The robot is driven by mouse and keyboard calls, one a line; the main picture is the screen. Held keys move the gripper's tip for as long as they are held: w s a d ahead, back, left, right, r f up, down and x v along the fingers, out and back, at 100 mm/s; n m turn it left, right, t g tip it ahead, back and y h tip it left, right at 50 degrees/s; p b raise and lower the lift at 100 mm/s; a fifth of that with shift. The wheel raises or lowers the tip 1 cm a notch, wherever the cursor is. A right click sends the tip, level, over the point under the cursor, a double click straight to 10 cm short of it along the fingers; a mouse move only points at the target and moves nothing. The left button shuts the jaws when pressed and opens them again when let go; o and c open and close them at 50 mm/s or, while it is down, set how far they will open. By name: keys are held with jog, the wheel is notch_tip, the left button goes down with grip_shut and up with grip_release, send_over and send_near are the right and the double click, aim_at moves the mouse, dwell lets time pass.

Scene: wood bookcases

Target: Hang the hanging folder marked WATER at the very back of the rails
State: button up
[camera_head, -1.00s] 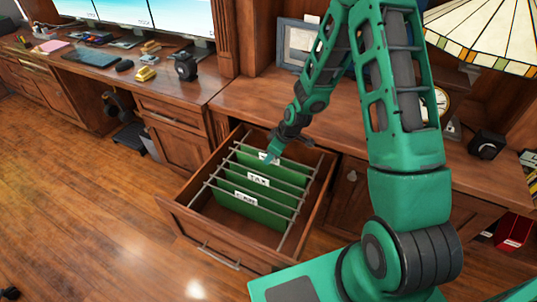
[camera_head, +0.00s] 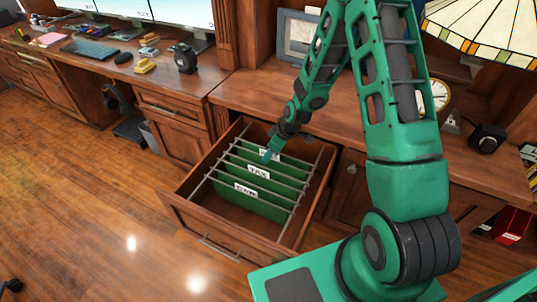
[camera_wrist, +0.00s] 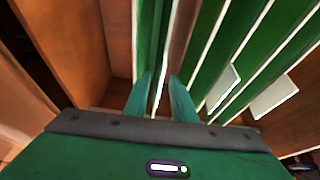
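The pulled-out wooden drawer (camera_head: 214,214) has two side rails and several green hanging folders with white labels. The middle folder (camera_head: 270,184) reads TAX.
The drawer's wooden wall (camera_wrist: 75,45) is close on the left in the wrist view. The desk top (camera_head: 240,92) stands behind the drawer, with a picture frame (camera_head: 296,36) and a clock (camera_head: 438,95). Floor is clear to the left.

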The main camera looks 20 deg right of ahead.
jog(key=shift+r, duration=0.1)
jog(key=v, duration=0.9)
jog(key=shift+d+r, duration=0.1)
jog(key=shift+r, duration=0.05)
jog(key=shift+s+d+r, duration=0.15)
jog(key=shift+s+r, duration=0.05)
jog(key=shift+r, duration=0.35)
jog(key=s+d+r+m+g+h, duration=0.25)
jog(key=s+d+r+m, duration=0.45)
jog(key=s+d+r, duration=0.6)
jog(key=s+r+m, duration=0.4)
jog(key=s, duration=0.6)
jog(key=s+d+r+m, duration=0.1)
jog(key=s+r+m, duration=0.3)
jog(key=s, duration=0.6)
jog(key=shift+s+d+r+g, duration=0.25)
jog(key=shift+r+g, duration=0.2)
